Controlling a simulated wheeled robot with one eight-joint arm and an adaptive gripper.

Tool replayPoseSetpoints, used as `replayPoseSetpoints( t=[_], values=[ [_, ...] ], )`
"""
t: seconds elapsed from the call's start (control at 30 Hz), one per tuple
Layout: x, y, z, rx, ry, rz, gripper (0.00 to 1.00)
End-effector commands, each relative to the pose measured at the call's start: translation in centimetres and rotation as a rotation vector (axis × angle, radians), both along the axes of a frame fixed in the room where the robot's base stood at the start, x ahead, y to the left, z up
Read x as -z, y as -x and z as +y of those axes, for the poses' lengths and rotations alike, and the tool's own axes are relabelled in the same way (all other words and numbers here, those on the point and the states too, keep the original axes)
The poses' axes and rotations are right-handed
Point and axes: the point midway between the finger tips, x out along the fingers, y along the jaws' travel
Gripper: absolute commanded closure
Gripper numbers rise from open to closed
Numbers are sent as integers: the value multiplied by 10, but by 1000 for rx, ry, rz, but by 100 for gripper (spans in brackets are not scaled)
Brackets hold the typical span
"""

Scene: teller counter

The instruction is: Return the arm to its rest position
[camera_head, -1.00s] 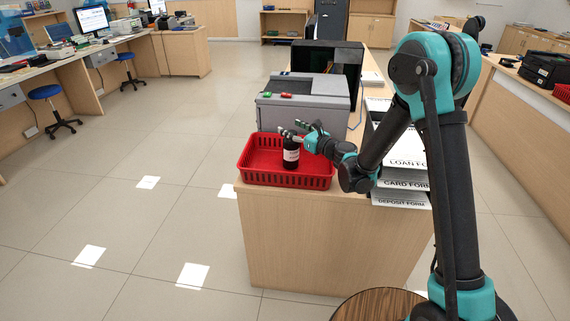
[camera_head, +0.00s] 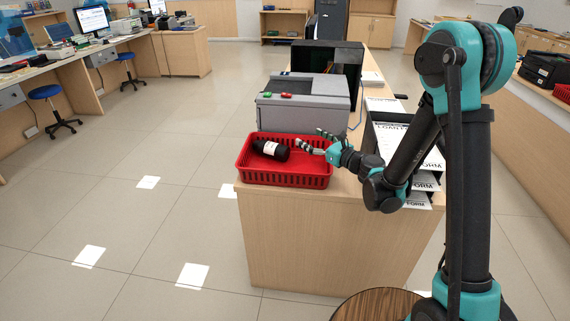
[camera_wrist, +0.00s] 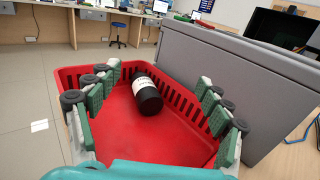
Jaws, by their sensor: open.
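My gripper (camera_head: 314,141) is open and empty at the right side of the red basket, with its fingers pointing left over the basket's right part. In the wrist view its fingers (camera_wrist: 158,112) are spread wide with nothing between their tips. A dark bottle with a white label (camera_head: 270,150) lies on its side inside the red basket (camera_head: 285,181), toward the left. It also shows in the wrist view, lying in the basket beyond the fingers and apart from them. My arm reaches from the right, bent at the elbow.
A grey machine (camera_head: 302,105) with red and green buttons stands behind the basket on the wooden counter (camera_head: 310,235). A form rack (camera_head: 425,178) stands at the right, partly hidden behind my arm. The floor to the left of the counter is clear.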

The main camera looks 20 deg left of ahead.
Motion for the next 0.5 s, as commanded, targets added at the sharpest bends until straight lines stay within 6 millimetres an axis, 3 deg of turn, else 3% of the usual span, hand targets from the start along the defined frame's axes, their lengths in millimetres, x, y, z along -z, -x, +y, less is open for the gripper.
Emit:
replayPoseSetpoints(
  t=[0.2, 0.5],
  values=[
    [0, 9, -18, 1, 0, 0, 21],
    [0, 10, -19, 0, 0, 0, 21]
  ],
)
